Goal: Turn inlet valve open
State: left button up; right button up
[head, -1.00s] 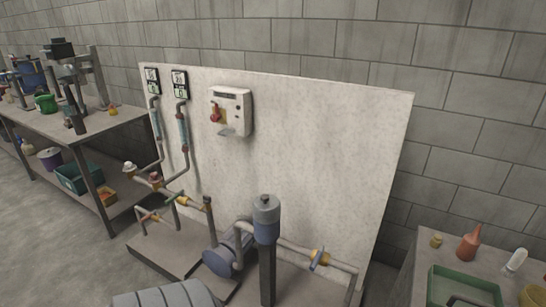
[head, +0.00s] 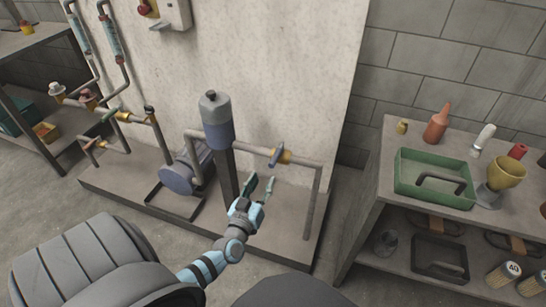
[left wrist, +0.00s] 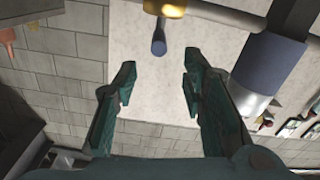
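A valve with a blue lever (head: 275,155) and a brass body (head: 284,157) sits on the grey pipe right of the pump. The left wrist view also shows the blue lever (left wrist: 159,42) and the brass body (left wrist: 165,7). My left gripper (head: 261,181) is open and empty, just below this valve and apart from it. Its fingers (left wrist: 158,68) point toward the lever in the wrist view. On the left pipework are a green-handled valve (head: 110,115) and an orange-handled one (head: 101,144). No label shows which valve is the inlet. My right gripper is out of view.
A pale panel (head: 290,60) rises behind. A bench with a green tray (head: 435,197) is at right. Floor in front of the skid's edge is clear.

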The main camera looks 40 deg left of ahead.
aim_at(273, 163)
pick_arm(q)
jog(key=b+x, duration=0.1)
jog(key=x, duration=0.3)
jog(key=b+x, duration=0.1)
jog(key=x, duration=0.3)
jog(key=shift+w+f+b, duration=0.2)
jog(key=shift+f+b, duration=0.05)
jog(key=shift+b, duration=0.1)
jog(key=shift+w+a+r, duration=0.15)
jog(key=shift+w+a, duration=0.05)
jog(key=shift+w, duration=0.4)
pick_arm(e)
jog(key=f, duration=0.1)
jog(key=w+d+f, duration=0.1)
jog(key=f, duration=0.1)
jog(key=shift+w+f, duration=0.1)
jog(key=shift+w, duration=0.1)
pick_arm(q)
jog(key=shift+c, duration=0.6)
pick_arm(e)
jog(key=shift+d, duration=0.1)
pick_arm(q)
grip_shut()
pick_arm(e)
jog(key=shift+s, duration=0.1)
